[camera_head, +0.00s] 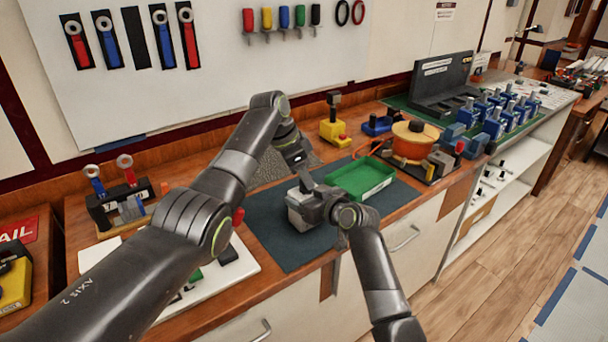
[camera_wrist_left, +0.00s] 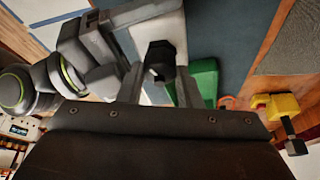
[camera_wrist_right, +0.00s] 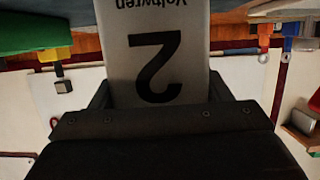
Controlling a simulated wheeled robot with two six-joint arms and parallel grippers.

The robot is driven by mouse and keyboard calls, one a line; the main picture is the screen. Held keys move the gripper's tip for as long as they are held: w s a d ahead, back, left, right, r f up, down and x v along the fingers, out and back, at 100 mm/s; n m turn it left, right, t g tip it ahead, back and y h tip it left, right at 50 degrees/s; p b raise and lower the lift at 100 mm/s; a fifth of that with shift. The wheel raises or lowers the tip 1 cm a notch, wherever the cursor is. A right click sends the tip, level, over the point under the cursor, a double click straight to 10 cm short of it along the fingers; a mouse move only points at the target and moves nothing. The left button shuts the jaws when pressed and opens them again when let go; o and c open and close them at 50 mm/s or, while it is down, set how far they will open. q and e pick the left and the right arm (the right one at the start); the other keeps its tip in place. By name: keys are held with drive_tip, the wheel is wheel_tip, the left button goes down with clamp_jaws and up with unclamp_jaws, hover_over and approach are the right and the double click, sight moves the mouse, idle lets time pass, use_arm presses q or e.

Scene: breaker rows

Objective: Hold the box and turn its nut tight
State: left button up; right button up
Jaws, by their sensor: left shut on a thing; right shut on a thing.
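The box (camera_head: 297,220) is light grey and stands on the dark blue mat (camera_head: 272,245) in the head view. In the right wrist view the box (camera_wrist_right: 155,60) fills the space between the fingers, its "2" label upside down. My right gripper (camera_head: 314,207) is shut on it from the side. My left gripper (camera_head: 304,182) points down from above the box. In the left wrist view a dark, hex-shaped nut (camera_wrist_left: 161,56) lies between the left fingers (camera_wrist_left: 158,88) over the box; the gripper is shut on it. Its seating on the box is hidden.
A green tray (camera_head: 360,179) is close to the right of the box. A yellow block with a black post (camera_head: 334,131) and an orange spool (camera_head: 415,140) stand behind. A white board (camera_head: 232,268) with small parts lies left of the mat. The mat's front is clear.

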use_arm(q)
drive_tip(key=shift+m, duration=0.5)
drive_tip(key=o, duration=0.7)
drive_tip(key=w+v, duration=0.1)
drive_tip(key=v, duration=1.1)
drive_tip(key=shift+s, duration=0.25)
